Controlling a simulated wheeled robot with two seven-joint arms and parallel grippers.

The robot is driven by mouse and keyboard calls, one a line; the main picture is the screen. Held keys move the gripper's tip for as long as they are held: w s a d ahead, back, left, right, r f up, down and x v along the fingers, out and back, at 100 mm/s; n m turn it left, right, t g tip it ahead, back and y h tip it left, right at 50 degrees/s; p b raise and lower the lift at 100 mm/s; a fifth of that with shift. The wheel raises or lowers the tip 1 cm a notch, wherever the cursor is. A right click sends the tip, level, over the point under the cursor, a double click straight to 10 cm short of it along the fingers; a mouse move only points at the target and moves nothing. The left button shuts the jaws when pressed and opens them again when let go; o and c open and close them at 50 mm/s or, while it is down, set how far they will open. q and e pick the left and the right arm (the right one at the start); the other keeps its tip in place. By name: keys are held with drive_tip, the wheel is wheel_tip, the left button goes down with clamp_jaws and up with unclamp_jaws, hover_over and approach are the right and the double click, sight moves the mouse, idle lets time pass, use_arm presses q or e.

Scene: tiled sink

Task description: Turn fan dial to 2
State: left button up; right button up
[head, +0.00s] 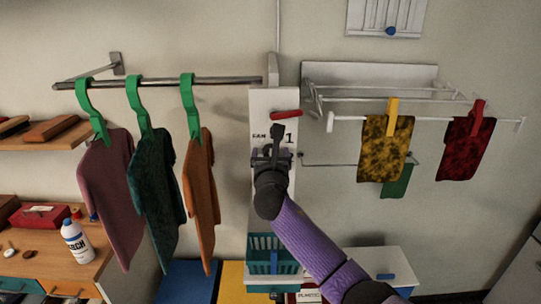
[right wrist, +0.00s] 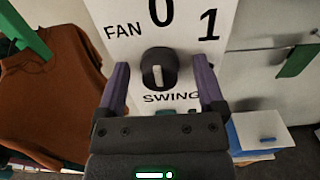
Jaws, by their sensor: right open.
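The fan dial (right wrist: 158,64) is a dark round knob with a light mark, on a white panel (head: 261,105). In the right wrist view, FAN and 0 stand above it, 1 at upper right and SWING below. No 2 shows there. The light mark lies on the knob's lower half; I cannot tell the setting. My right gripper (head: 271,152) is at the panel, also seen in the right wrist view (right wrist: 161,72). Its purple fingers are open, one on each side of the dial, with gaps visible. My gripper hides part of the panel in the head view. My left gripper is not in view.
A red handle (head: 286,113) sits above the dial area. Left, a rail (head: 220,80) carries shirts on green hangers. Right, a white rack (head: 440,118) holds cloths clipped with pegs. A teal basket (head: 261,254) is below the panel. A bleach bottle (head: 76,240) stands on the left counter.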

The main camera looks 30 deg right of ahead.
clamp_jaws()
